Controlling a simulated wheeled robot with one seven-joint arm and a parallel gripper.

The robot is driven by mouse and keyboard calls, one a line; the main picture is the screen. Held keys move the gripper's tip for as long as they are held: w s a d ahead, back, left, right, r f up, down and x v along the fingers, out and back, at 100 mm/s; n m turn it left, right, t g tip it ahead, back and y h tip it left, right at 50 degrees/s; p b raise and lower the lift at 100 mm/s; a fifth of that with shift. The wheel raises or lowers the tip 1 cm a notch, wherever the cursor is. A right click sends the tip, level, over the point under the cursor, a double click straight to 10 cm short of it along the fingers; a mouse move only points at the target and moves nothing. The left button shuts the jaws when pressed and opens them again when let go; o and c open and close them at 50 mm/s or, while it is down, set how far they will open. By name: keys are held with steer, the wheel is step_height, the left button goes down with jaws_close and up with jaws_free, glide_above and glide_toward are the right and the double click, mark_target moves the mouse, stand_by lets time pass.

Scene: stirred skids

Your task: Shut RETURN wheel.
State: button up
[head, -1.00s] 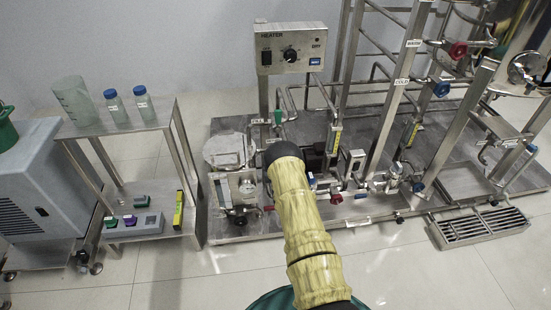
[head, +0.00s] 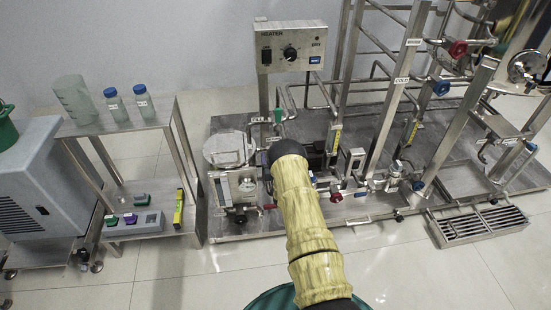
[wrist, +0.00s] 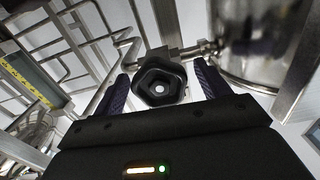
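A black lobed wheel (wrist: 160,86) with a pale centre shows in the wrist view, on a metal pipe fitting. No label can be read on it, so I cannot tell from the frames whether it is the RETURN wheel. My gripper (wrist: 163,82) is open, with one dark finger at the left and one at the right of this wheel. Gaps show between the fingers and the wheel. In the head view my arm reaches over the skid and hides its own end, so the gripper does not show there.
The skid carries a red wheel (head: 458,49), a blue wheel (head: 441,88), a lower red wheel (head: 336,196) and a heater box (head: 290,48). A steel vessel (wrist: 260,45) is right of the black wheel.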

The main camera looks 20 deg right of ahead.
steer(key=p+v, duration=0.5)
steer(key=v, duration=1.2)
steer(key=shift+s+p, duration=0.25)
steer(key=shift+p, duration=0.05)
steer(key=shift+r, duration=0.15)
